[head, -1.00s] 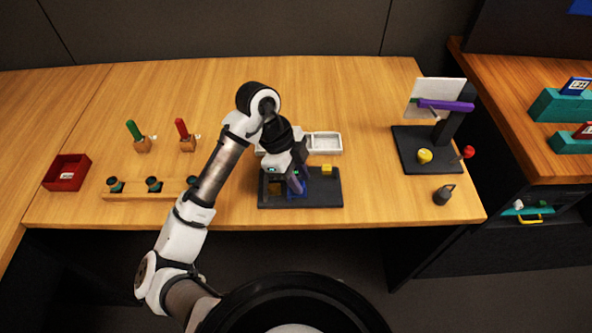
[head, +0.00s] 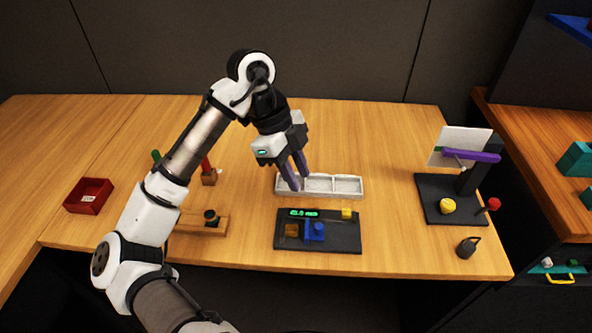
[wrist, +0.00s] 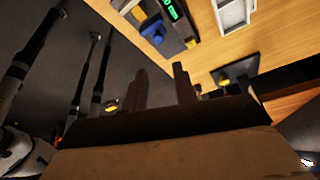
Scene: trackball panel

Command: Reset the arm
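My gripper (head: 298,180) hangs in the air in the head view, with its two purple-grey fingers apart and nothing between them. In that view its fingertips overlap the left part of the white tray (head: 347,187), behind the black panel (head: 340,242). The panel carries a lit green display (head: 303,213), a blue part (head: 314,231), a yellow block (head: 346,213) and a brown square (head: 291,230). The wrist view shows the separated fingers (wrist: 162,78), with the blue part (wrist: 152,30) and display (wrist: 172,9) beyond.
A black stand (head: 432,208) with a white plate, purple bar and yellow knob is at right, with a dark weight (head: 468,247) near the table edge. A red box (head: 88,196) is at left. My arm partly hides the wooden rack (head: 205,229) and screwdrivers.

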